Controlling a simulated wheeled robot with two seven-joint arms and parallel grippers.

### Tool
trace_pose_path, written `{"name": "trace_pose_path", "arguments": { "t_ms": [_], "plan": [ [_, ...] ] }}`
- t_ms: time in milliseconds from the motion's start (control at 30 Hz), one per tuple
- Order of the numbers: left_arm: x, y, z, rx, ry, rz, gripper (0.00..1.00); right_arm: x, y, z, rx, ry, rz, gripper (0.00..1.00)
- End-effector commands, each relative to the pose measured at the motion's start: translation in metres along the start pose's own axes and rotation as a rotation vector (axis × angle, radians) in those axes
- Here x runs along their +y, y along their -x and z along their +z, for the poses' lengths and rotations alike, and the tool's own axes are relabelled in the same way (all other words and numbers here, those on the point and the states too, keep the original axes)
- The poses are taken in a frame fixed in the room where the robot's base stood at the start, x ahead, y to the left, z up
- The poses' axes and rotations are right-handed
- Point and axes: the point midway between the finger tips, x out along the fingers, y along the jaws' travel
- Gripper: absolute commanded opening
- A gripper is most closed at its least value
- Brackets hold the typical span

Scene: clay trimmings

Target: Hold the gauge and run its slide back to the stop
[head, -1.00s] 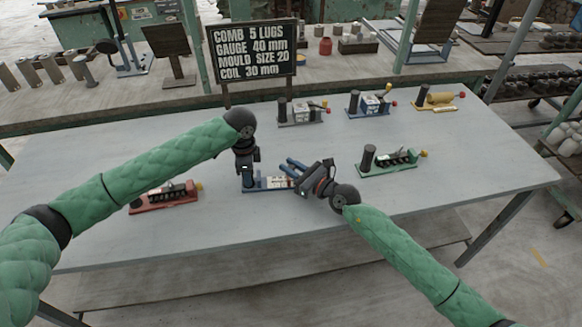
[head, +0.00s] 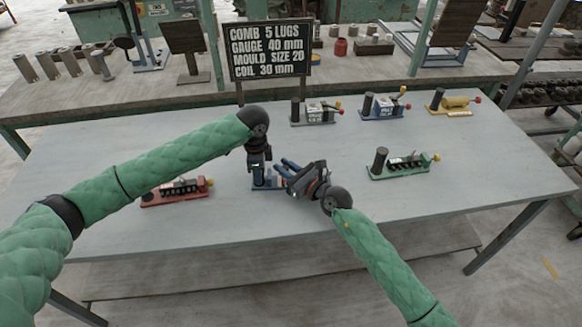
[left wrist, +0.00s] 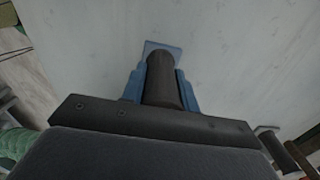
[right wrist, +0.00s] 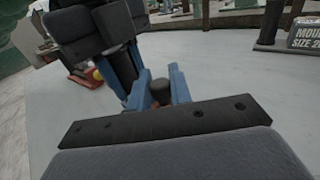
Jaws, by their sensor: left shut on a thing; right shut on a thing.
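The gauge is a blue-based device (head: 262,187) near the front middle of the table, mostly covered by my grippers. Its upright dark post (left wrist: 161,80) stands between the fingers of my left gripper (left wrist: 163,95), which is shut on it; part of the blue base (left wrist: 160,47) shows beyond. My left gripper (head: 257,172) comes down from above in the head view. My right gripper (right wrist: 160,92) is shut around a short dark reddish knob (right wrist: 160,86), apparently the slide's. It sits just right of my left gripper, very close to it. The stop is hidden.
A red device (head: 178,192) stands left and a green one (head: 400,167) right. Grey (head: 316,115), blue (head: 383,106) and yellow (head: 452,103) devices stand along the back. A black sign (head: 268,50) stands behind the table. The table's front is clear.

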Motion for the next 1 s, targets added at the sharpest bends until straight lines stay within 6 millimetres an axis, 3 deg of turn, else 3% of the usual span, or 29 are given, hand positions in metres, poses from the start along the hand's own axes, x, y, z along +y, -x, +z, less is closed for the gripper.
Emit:
{"name": "trace_pose_path", "arguments": {
  "t_ms": [300,333,433,767,1000],
  "plan": [
    [0.001,0.001,-0.003,0.004,-0.004,-0.001,0.00,0.004,-0.002,-0.001,0.001,-0.002,0.005,0.00],
    [0.001,0.001,-0.004,0.005,-0.005,-0.001,0.00,0.004,-0.002,-0.001,0.001,-0.002,0.005,0.23],
    [0.001,0.001,-0.003,0.004,-0.004,-0.001,0.00,0.004,-0.002,-0.001,0.001,-0.002,0.005,0.41],
    [0.001,0.001,-0.002,0.003,-0.002,-0.001,0.00,0.002,0.001,0.000,0.001,-0.001,0.003,0.41],
    [0.000,0.001,-0.002,0.002,-0.002,-0.001,0.00,0.002,0.031,-0.001,0.002,0.001,0.002,0.41]
  ]
}}
